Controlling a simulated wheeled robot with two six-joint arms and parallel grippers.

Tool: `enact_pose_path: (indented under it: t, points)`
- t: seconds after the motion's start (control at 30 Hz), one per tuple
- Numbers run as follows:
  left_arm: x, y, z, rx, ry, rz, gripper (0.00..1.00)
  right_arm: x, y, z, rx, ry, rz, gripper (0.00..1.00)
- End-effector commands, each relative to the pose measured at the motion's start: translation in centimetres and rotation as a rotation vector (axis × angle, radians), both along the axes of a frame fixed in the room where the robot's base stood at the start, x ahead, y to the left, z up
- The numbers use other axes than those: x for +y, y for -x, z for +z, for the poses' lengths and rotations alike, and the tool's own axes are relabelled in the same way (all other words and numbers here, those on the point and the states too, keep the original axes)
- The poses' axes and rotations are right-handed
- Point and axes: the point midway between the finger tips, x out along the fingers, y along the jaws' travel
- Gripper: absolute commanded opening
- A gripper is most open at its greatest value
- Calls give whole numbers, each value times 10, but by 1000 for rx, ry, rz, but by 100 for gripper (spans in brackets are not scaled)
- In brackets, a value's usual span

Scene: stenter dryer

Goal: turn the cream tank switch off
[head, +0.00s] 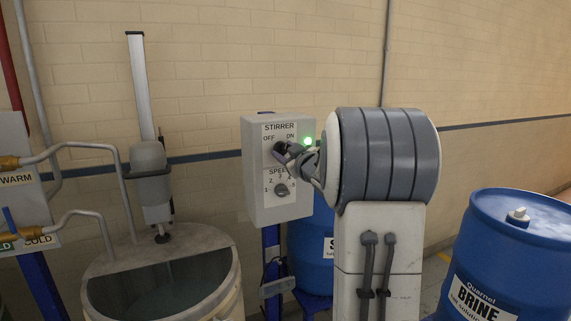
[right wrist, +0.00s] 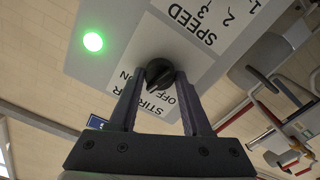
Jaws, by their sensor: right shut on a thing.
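The stirrer switch is a black rotary knob (head: 279,149) on the upper part of a grey control box (head: 252,190), under the word STIRRER with OFF to its left and ON to its right. A green lamp (head: 307,142) at the box's right edge is lit. My right gripper (head: 289,156) is at the knob, shut on it. In the right wrist view the fingertips stand on either side of the knob (right wrist: 158,73); its exact pointer direction is hard to tell. The cream tank (head: 238,292) with liquid stands at lower left. My left gripper is not in view.
A SPEED knob (head: 282,189) sits just below on the same box. A stirrer motor (head: 152,180) stands over the tank. Pipes (head: 85,147) are at left. Blue barrels stand behind the box and at right, the latter marked BRINE (head: 520,255).

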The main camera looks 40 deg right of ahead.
Motion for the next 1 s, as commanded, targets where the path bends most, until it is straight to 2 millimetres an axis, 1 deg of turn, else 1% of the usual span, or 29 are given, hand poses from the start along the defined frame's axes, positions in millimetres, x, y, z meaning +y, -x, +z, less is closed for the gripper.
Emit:
enact_pose_path:
  t: [0.03,0.4,0.7,1.0]
  points:
    - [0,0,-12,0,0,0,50,0,0,-5,8,45,-1,0]
    - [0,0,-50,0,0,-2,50,0,0,-5,92,386,-1,0]
    - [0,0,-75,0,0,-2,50,0,0,-4,158,661,-1,0]
    - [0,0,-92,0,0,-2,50,0,0,-3,215,892,0,0]
